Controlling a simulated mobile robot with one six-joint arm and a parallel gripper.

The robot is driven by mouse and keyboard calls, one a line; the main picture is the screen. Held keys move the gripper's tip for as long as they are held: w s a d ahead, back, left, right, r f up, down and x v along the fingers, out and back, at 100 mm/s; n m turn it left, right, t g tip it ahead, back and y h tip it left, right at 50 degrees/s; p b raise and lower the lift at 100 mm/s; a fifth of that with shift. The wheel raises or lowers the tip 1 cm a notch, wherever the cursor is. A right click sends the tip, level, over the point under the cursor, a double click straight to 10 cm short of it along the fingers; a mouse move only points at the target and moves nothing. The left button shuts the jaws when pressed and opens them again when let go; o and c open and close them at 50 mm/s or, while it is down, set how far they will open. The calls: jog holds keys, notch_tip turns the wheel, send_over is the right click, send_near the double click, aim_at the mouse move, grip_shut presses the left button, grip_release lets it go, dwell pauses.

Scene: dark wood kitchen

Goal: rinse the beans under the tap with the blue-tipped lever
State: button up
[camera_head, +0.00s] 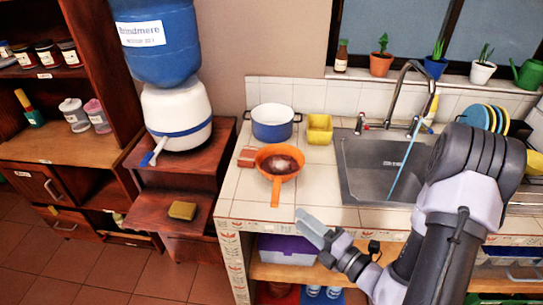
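An orange strainer (265,154) with a long handle sits on the tiled counter left of the sink, its handle pointing toward the front edge. Dark brownish contents, seemingly the beans (281,165), lie in its bowl. A chrome tap (399,82) arches over the sink (368,165). A small reddish-tipped lever (359,121) shows at its left; my arm is close to its right side, and I cannot make out a blue tip there. My gripper (306,222) is near the counter's front edge, below and right of the strainer handle, apart from it. Its finger gap is unclear.
A thin pale-blue line (404,160), water or a stick, slants into the sink. A blue pot (272,124), yellow container (319,129) and reddish block (246,157) surround the strainer. A water dispenser (176,110) with blue-and-white spigot stands left. Plates fill a rack (510,128) at right.

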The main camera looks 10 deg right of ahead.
notch_tip(320, 180, down, 3)
jog(key=d+m+h+b, duration=0.1)
jog(key=d+m+h, duration=0.2)
jog(key=t+b, duration=0.1)
jog(key=b, duration=0.1)
send_near(276, 188)
jog(key=w, duration=0.1)
jog(key=w+f, duration=0.1)
jog(key=w, duration=0.2)
jog(key=shift+a+f, duration=0.2)
jog(key=shift+a, duration=0.15)
jog(key=b+x, duration=0.1)
jog(key=x, duration=0.4)
jog(key=shift+w+a+r+b, duration=0.1)
jog(key=shift+a+r+b, duration=0.05)
jog(key=shift+a+b, duration=0.2)
jog(key=shift+w, duration=0.4)
grip_shut()
jog(key=shift+r, duration=0.1)
